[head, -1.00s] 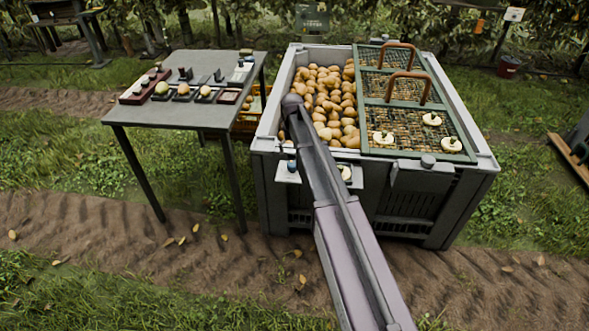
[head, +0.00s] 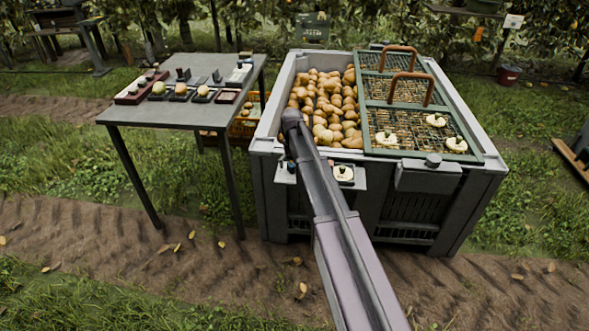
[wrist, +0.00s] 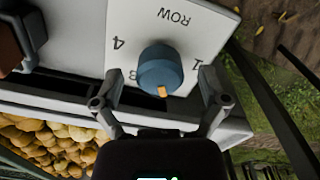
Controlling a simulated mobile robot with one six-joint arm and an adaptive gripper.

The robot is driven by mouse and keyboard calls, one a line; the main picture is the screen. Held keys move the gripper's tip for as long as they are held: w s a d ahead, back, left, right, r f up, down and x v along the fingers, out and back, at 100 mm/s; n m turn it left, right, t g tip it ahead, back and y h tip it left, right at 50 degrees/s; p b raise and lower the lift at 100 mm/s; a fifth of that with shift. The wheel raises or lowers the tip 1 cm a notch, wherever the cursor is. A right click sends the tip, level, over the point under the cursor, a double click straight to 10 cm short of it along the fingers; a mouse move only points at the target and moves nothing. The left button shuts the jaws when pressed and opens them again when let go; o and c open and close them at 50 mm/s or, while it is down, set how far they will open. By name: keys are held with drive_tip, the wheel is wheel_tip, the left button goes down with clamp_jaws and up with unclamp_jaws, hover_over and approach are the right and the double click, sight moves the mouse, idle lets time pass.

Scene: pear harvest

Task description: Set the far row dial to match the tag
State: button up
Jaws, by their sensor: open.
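A blue dial (wrist: 160,68) with an orange pointer mark sits on a white plate (wrist: 203,22) in the wrist view. The plate reads ROW, upside down, with a 4, a 1 and a numeral partly hidden by the dial. The pointer faces the bottom of the picture, towards my gripper. My gripper (wrist: 157,88) is open, its fingers on either side of the dial; I cannot tell if they touch it. In the head view, the dial (head: 291,167) shows small beside my arm on the bin's front. A green sign (head: 313,27) stands behind the bin, its writing unreadable.
The grey bin (head: 465,190) holds pears (head: 325,100) under a part-open mesh lid (head: 370,150). A grey table (head: 180,115) with pears and small items stands left. A white tag (head: 513,21) hangs back right.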

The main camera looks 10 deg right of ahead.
drive_tip(key=shift+f, duration=0.25)
drive_tip(key=shift+c, duration=0.2)
drive_tip(key=c, duration=1.1)
drive_tip(key=shift+d, duration=0.3)
drive_tip(key=shift+a, duration=0.2)
drive_tip(key=shift+m, duration=0.5)
drive_tip(key=m, duration=0.4)
drive_tip(key=shift+m, duration=0.3)
drive_tip(key=m, duration=0.6)
drive_tip(key=shift+s+d, duration=0.1)
drive_tip(key=shift+s, duration=0.05)
